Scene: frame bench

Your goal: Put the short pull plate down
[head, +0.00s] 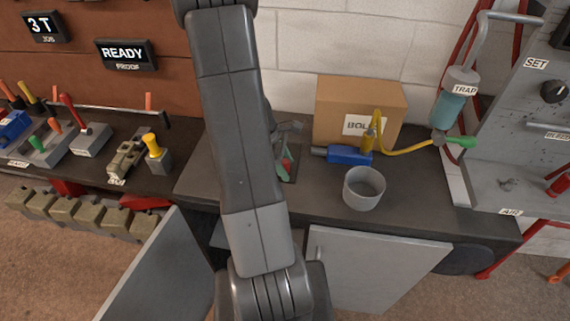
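My arm crosses the middle of the head view and hides much of the bench behind it. The part that shows of my gripper (288,130) is a small grey shape just right of the arm, above the bench top. Its fingers are too small and too covered to tell whether they are open or shut. Just below it, a small green and red item (284,162) shows at the arm's edge, over a dark patch of the bench. I cannot tell whether this is the short pull plate, or whether it is held or resting. No other plate is clearly identifiable.
Right of the gripper are a blue tool (348,154) with a yellow hose, a cardboard box (338,98) and a grey cup (364,188). A cabinet door (150,270) stands open in front. Bare bench (430,205) lies right of the cup.

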